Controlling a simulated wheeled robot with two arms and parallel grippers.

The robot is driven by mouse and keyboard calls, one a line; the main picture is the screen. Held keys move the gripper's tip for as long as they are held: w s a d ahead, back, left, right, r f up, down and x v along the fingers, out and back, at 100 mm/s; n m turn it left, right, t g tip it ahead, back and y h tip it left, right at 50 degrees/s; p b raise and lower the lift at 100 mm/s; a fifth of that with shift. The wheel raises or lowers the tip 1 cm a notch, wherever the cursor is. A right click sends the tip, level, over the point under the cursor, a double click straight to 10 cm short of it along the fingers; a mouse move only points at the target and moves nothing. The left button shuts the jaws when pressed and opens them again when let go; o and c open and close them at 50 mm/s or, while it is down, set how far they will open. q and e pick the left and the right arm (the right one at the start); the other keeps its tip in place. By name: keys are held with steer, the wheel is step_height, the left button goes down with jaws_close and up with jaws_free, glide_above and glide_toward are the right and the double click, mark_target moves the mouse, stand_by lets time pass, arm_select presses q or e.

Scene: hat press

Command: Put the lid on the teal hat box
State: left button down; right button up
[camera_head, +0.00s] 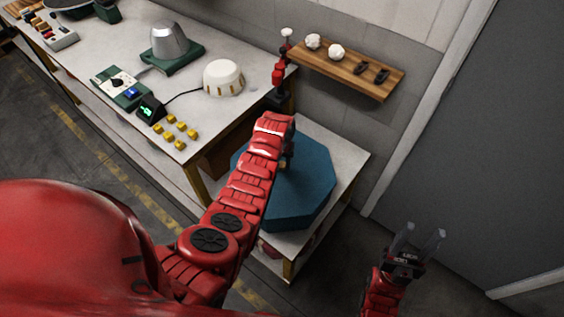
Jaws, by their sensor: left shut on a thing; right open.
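A teal octagonal hat box (299,218) stands on a low white table, with a flat, closed-looking teal top, which I take to be the lid (308,185). I cannot make out a seam between lid and box, or whether the lid sits fully down. My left gripper (288,163) reaches down at the middle of this top, shut on the lid; its fingertips and grip point are mostly hidden behind my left arm. The arm also hides the box's left part. My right gripper (418,236) is open and empty, to the right of the low table, fingers pointing up in the picture.
The low table (345,163) has little bare room around the box. The long workbench (215,115) holds a grey hat form (171,42), a white domed hat (223,78), a control box (121,84) and several yellow blocks (181,131). A wooden wall shelf (345,68) hangs behind.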

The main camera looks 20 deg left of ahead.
arm_select(q)
steer(key=shift+f+b, duration=0.3)
stand_by(0.4)
steer(key=shift+c, duration=1.9)
jaws_free()
steer(key=shift+r, duration=0.1)
steer(key=r+b, duration=0.1)
steer(key=r, duration=0.1)
steer(key=r+b, duration=0.1)
steer(key=r, duration=0.4)
steer(key=shift+s+d+r+b, duration=0.1)
steer(key=shift+s+r+b, duration=0.1)
steer(key=shift+s+b, duration=0.2)
step_height(320, 180, up, 10)
steer(key=s+p, duration=0.1)
steer(key=p, duration=0.6)
steer(key=shift+s+p, duration=0.15)
steer(key=shift+p, duration=0.15)
steer(key=shift+d+f, duration=0.1)
steer(key=shift+f, duration=0.05)
